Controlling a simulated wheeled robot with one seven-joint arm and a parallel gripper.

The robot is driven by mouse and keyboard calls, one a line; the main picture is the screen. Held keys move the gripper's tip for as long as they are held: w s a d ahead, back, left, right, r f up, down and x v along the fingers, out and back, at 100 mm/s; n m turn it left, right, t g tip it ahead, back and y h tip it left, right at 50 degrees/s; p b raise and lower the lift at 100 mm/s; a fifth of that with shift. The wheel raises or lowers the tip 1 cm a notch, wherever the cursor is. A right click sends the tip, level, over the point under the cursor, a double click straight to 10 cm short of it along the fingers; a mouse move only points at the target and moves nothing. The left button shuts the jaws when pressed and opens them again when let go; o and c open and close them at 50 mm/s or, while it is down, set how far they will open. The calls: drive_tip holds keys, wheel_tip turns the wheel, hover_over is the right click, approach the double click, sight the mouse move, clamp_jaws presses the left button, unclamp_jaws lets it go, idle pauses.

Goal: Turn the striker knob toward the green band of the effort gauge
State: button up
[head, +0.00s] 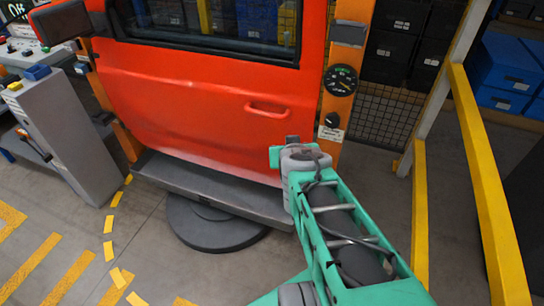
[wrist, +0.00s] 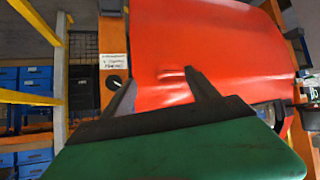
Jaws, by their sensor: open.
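The striker knob (head: 333,119) is a small dark round knob on the orange post, right of the red door. The round black effort gauge (head: 341,80) sits above it; its bands and needle are too small to read. In the wrist view the knob (wrist: 114,82) shows beside the left finger, under the white label; the gauge is not visible there. My gripper (head: 292,140) is in front of the door's lower right, left of and below the knob. In the wrist view my gripper (wrist: 159,80) has its fingers spread and empty, pointing at the door, apart from the knob.
The red door (head: 190,100) has a recessed handle (head: 267,108) left of the post. A white label (head: 331,133) is below the knob. A yellow rail (head: 490,190) stands at the right, with blue bins (head: 505,70) behind. A grey cabinet (head: 62,130) stands left.

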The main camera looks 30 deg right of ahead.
drive_tip(key=a+n+g+y, duration=0.1)
drive_tip(key=a+y, duration=0.1)
drive_tip(key=a, duration=0.4)
drive_tip(key=shift+s+a+f+g+p, duration=0.15)
drive_tip(key=shift+s+a+g+p, duration=0.15)
drive_tip(key=shift+p, duration=0.15)
drive_tip(key=s+a+n+g+y, duration=0.3)
drive_tip(key=s+a, duration=0.4)
drive_tip(key=a, duration=0.5)
drive_tip(key=shift+s+a+f+n+g+p, duration=0.2)
drive_tip(key=shift+a+n+g+p, duration=0.35)
drive_tip(key=shift+g, duration=0.25)
drive_tip(key=shift+d, duration=0.15)
drive_tip(key=shift+c, duration=0.3)
